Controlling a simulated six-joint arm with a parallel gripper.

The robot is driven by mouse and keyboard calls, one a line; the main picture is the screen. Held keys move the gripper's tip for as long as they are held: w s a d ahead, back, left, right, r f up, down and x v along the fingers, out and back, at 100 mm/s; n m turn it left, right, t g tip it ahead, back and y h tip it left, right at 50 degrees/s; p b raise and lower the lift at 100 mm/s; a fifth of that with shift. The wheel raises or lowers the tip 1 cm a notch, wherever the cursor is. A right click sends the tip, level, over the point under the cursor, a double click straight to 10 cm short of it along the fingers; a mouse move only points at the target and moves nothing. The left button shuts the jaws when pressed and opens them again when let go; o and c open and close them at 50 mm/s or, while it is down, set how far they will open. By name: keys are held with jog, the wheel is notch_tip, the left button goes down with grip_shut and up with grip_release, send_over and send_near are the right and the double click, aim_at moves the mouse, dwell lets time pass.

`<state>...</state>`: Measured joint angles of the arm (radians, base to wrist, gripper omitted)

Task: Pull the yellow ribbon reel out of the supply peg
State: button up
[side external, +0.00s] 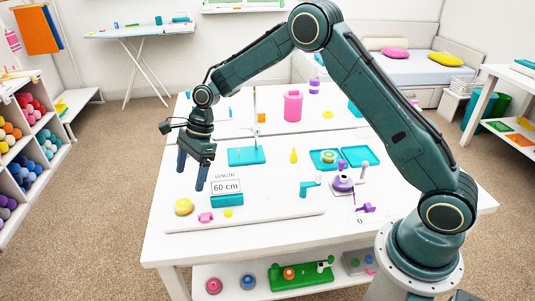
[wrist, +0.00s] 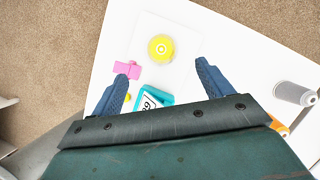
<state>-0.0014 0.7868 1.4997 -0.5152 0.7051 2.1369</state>
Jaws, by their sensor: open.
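The yellow ribbon reel (side external: 184,206) sits at the left front corner of the white board (side external: 260,208). In the wrist view the reel (wrist: 161,48) is a round yellow disc with a pale ring at its centre, ahead of the fingertips and between their lines. I cannot make out the supply peg apart from the reel. My gripper (side external: 190,180) is open, fingers pointing down, above the left part of the board. It also shows in the wrist view (wrist: 162,72), with nothing between its fingers.
A pink piece (side external: 206,217) and a small yellow piece (side external: 228,213) lie right of the reel. The teal "60 cm" length display (side external: 227,192) stands behind them. Teal trays (side external: 355,156) and a purple device (side external: 343,183) are farther right. The board between display and device is mostly clear.

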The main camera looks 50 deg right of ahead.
aim_at(184, 203)
jog(key=shift+x, duration=1.75)
jog(key=shift+x, duration=2.55)
jog(key=shift+w, duration=0.1)
jog(key=c, duration=1.1)
